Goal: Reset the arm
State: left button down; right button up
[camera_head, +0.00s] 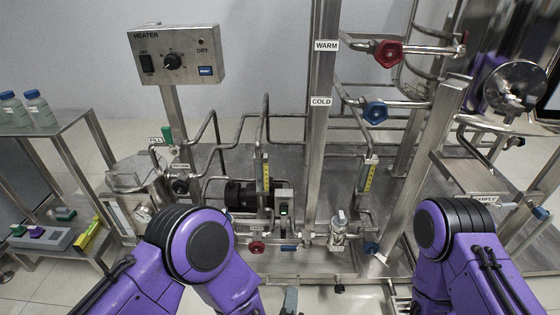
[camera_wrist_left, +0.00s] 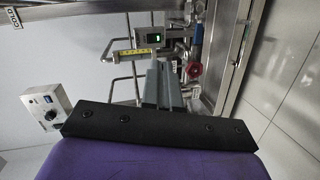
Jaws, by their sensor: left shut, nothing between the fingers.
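My purple left arm (camera_head: 200,245) comes in from the lower left of the head view. Only a small grey part of my left gripper (camera_head: 290,300) shows at the bottom edge. In the left wrist view, the grey fingers of my left gripper (camera_wrist_left: 160,84) are together with nothing between them, pointing toward the skid. My purple right arm (camera_head: 455,240) stands at the lower right. I cannot make out its gripper.
The steel pipe skid (camera_head: 315,150) stands ahead, with red (camera_head: 388,53) and blue (camera_head: 375,112) valve handles. A heater box (camera_head: 180,54) is at the upper left. A shelf with bottles (camera_head: 38,105) stands left. A sample shelf (camera_head: 475,172) is at right.

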pick_arm(q)
jog(key=s+a+f+m+g+b, duration=0.1)
jog(key=s+a+f+m+g, duration=0.25)
jog(key=a+f, duration=0.25)
jog(key=s+a+f+m+g+b, duration=0.1)
jog(key=s+a+f+m+g, duration=0.3)
jog(key=a+f, duration=0.3)
jog(key=s+a+f+g+y+b, duration=0.25)
jog(key=s+a, duration=0.35)
jog(key=a, duration=0.4)
jog(key=s+a+f+g+y+b, duration=0.1)
jog(key=s+a+f+g+y, duration=0.25)
jog(key=s+a, duration=0.4)
pick_arm(e)
notch_tip(320, 180, down, 5)
jog(key=s, duration=0.1)
pick_arm(q)
jog(key=w+a+r+p, duration=0.1)
jog(key=r+p, duration=1.8)
jog(key=w+a+r+t+p, duration=0.1)
jog(key=w+r+p, duration=0.1)
jog(key=r+p, duration=1.7)
jog(key=shift+w+p, duration=0.15)
jog(key=shift+p, duration=0.15)
pick_arm(e)
notch_tip(320, 180, up, 38)
jog(key=w, duration=0.1)
jog(key=shift+w+d, duration=0.15)
jog(key=shift+d, duration=0.1)
